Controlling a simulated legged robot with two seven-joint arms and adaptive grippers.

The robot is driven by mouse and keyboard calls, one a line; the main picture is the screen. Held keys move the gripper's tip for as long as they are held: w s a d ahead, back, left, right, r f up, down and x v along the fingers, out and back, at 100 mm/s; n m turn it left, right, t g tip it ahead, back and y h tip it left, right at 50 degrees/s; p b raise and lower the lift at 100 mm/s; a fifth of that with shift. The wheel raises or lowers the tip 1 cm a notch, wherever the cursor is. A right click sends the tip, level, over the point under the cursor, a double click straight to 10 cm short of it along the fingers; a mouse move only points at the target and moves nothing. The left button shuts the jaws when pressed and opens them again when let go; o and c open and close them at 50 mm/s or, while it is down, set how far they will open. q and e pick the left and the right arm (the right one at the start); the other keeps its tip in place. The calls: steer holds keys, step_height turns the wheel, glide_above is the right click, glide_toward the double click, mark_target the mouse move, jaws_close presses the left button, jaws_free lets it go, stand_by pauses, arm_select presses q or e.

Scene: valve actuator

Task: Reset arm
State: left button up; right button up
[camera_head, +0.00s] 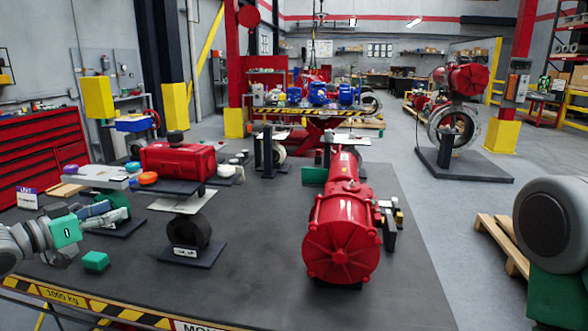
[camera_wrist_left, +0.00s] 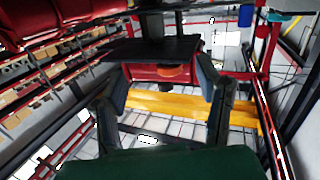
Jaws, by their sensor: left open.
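My left arm comes in at the left edge in the head view. Its gripper (camera_head: 118,212) is over the left part of the dark workbench (camera_head: 270,270), near the smaller red actuator (camera_head: 178,162) and its stand. In the left wrist view the two dark fingers (camera_wrist_left: 165,92) are spread apart with no object held between them. A dark plate (camera_wrist_left: 155,50) and an orange disc (camera_wrist_left: 174,70) show beyond the fingers. My right gripper is in neither view.
A large red actuator (camera_head: 342,235) lies on the bench's middle. A small green block (camera_head: 96,261) sits near the front left, and a black ring on a stand (camera_head: 188,231) is right of the gripper. The bench's front middle is clear.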

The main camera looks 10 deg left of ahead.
arm_select(q)
steer(key=s+d+f+n+g+y, duration=0.1)
steer(key=s+d+f+g, duration=0.1)
steer(key=s+d+f, duration=0.45)
steer(key=s+d+f+n+g+y, duration=0.2)
steer(key=s+d+f+g, duration=0.1)
steer(key=f, duration=0.7)
steer(key=s+d+f+n+g+y, duration=0.15)
steer(key=s+d+f, duration=0.25)
steer(key=f, duration=0.5)
steer(key=s+d+f+g+y, duration=0.1)
steer(key=s+f+g, duration=0.2)
steer(key=s, duration=0.6)
steer(key=s+d+f+g+y, duration=0.1)
steer(key=s+d+f+g, duration=0.15)
steer(key=s, duration=0.65)
steer(key=s+d+f+g+y, duration=0.1)
steer(key=s+f+g, duration=0.3)
steer(key=s, duration=0.6)
step_height(320, 180, down, 7)
steer(key=w+t+b, duration=0.1)
steer(key=w+b, duration=0.1)
steer(key=b, duration=0.6)
steer(key=shift+w+d+m, duration=0.3)
steer(key=shift+d+m, duration=0.05)
steer(key=shift+d, duration=0.1)
steer(key=shift+w+a, duration=0.1)
steer(key=shift+w, duration=0.05)
